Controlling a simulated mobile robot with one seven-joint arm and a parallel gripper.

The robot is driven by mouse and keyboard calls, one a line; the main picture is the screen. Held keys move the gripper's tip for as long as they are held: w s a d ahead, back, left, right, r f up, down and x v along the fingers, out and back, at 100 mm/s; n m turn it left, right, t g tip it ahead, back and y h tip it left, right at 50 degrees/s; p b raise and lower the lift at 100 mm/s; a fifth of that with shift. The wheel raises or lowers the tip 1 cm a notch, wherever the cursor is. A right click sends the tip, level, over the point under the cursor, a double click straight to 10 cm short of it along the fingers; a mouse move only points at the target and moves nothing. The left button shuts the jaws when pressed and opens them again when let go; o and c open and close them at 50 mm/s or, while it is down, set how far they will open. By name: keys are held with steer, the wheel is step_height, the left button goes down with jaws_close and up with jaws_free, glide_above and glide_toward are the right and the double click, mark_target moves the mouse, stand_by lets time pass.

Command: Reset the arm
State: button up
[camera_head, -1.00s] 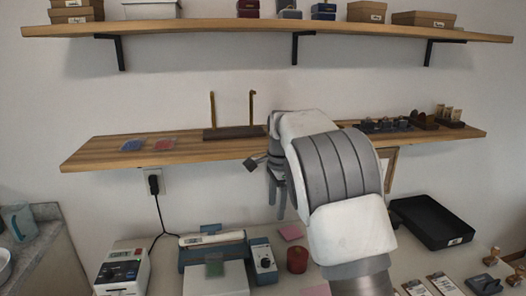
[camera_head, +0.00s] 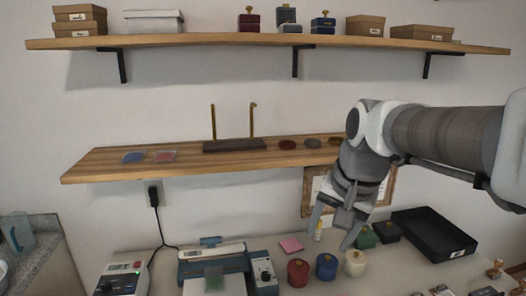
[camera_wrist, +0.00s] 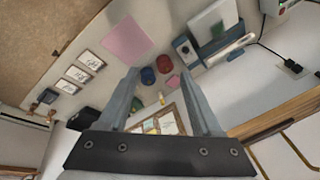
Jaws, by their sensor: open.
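My arm comes in from the right in the head view and bends down at the wrist. My gripper (camera_head: 333,236) hangs in front of the wall, pointing down toward the back of the worktable. Its two fingers are spread with nothing held. In the wrist view my gripper (camera_wrist: 157,75) is also open, and only distant table items show between the fingers.
Red (camera_head: 298,272), blue (camera_head: 327,267) and cream (camera_head: 355,263) jars stand below my gripper. A black tray (camera_head: 432,236) is to the right, a blue sealing device (camera_head: 213,262) to the left. A wooden shelf (camera_head: 110,166) runs behind; a framed picture (camera_head: 383,196) is partly hidden.

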steer(key=s+d+f+n+t, duration=0.1)
steer(key=s+f+n, duration=0.1)
steer(key=s, duration=0.5)
steer(key=s+d+f+n+t+h, duration=0.1)
steer(key=s+f+n, duration=0.1)
steer(key=s+n, duration=0.2)
steer(key=s, duration=0.3)
steer(key=shift+f, duration=0.25)
